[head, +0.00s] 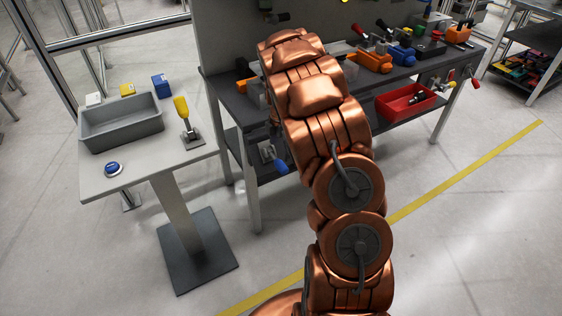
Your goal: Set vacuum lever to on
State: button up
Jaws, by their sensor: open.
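No label for the vacuum lever can be read, so I cannot tell which lever it is. A yellow-handled lever (182,108) stands upright on a small metal base on the grey pedestal table at left. A blue-handled lever (280,166) shows low beside the workbench, partly behind my arm. A red handle (475,83) and a yellow handle (451,85) show at the bench's right end. My copper-coloured arm reaches up the middle, over the bench. I cannot make out my gripper; the arm hides part of the bench.
The pedestal table (95,180) carries a grey tray (122,134), a blue button (113,168) and small yellow, white and blue blocks. The workbench (240,108) holds tools and orange holders. The floor at lower right is clear.

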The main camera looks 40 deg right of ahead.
aim_at(282, 164)
jog(key=shift+f+p, duration=0.55)
jog(key=shift+f, duration=2.5)
jog(key=shift+s, duration=0.1)
jog(key=c, duration=1.7)
jog(key=shift+s, duration=0.1)
